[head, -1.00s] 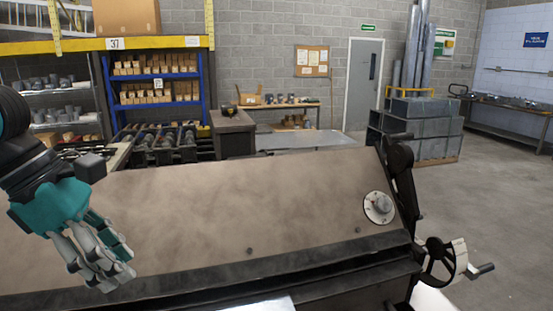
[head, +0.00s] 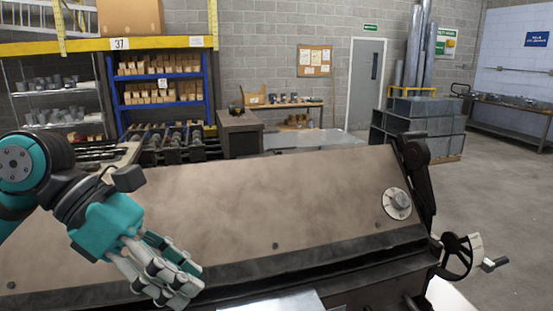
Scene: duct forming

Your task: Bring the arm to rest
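My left gripper (head: 180,283), teal and black with pale grey fingers, hangs in front of the tan sloped panel of a large machine (head: 270,205). Its fingers point down and to the right and lie close together, with nothing visible between them. The picture does not show clearly whether the fingers are parted. My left arm comes in from the left edge. My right gripper is not in the head view.
The machine has a round dial (head: 397,203) and a crank handwheel (head: 457,257) at its right end. A piece of bright sheet metal (head: 275,303) shows at the bottom edge. Stacked grey ducts (head: 420,120) stand behind at right. The floor (head: 505,200) on the right is clear.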

